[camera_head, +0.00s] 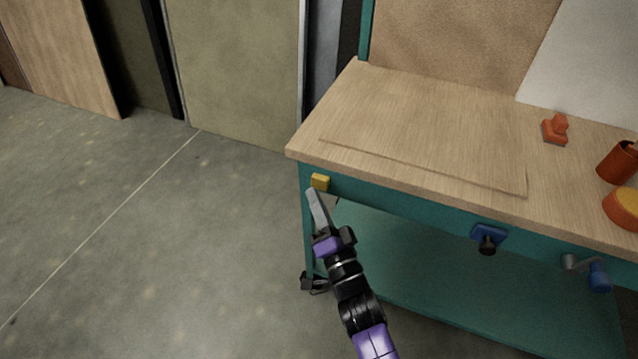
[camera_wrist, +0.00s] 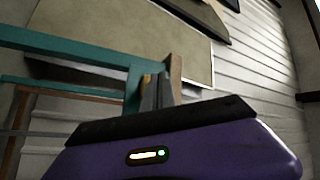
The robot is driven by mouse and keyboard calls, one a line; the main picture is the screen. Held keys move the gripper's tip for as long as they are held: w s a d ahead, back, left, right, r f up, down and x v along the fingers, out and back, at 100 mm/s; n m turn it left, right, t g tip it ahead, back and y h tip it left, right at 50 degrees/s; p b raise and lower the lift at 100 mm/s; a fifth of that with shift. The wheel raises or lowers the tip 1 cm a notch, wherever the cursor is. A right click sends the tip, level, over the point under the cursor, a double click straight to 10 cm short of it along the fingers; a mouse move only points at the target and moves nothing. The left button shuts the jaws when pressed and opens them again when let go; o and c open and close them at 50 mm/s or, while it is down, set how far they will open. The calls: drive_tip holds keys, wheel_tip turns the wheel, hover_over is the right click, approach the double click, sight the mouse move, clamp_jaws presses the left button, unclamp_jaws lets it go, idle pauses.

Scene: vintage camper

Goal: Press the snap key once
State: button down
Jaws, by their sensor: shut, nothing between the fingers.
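A small yellow block (camera_head: 320,182) is fixed to the front of the teal bench frame, just below the left front corner of the wooden top. It looks like the snap key, though no label shows. My gripper (camera_head: 311,192) is shut and empty, with its fingertips just below and left of the yellow block. I cannot tell whether they touch it. In the wrist view, my shut fingers (camera_wrist: 152,92) point at the teal frame, and a thin strip of yellow (camera_wrist: 145,80) shows beside them, mostly hidden behind the fingers.
The wooden bench top (camera_head: 420,115) is bare on its left. An orange block-like object (camera_head: 556,129) and orange containers (camera_head: 618,163) stand at right. A blue fixture with a dark knob (camera_head: 488,238) and a crank with a blue handle (camera_head: 598,277) project from the front. Floor at left is clear.

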drive_tip(key=shift+w+d, duration=0.1)
drive_tip(key=shift+w, duration=0.25)
drive_tip(key=shift+w+d+r+p, duration=0.1)
drive_tip(key=shift+w+d+p, duration=0.1)
drive_tip(key=shift+w+p, duration=0.35)
idle(0.9)
drive_tip(key=shift+s, duration=0.15)
drive_tip(key=shift+s+a, duration=0.3)
drive_tip(key=shift+s, duration=0.5)
drive_tip(key=s, duration=0.1)
drive_tip(key=s+a+b, duration=0.1)
drive_tip(key=s, duration=0.1)
drive_tip(key=s+b, duration=0.1)
drive_tip(key=shift+s+a, duration=0.35)
drive_tip(key=shift+a, duration=0.05)
idle(0.7)
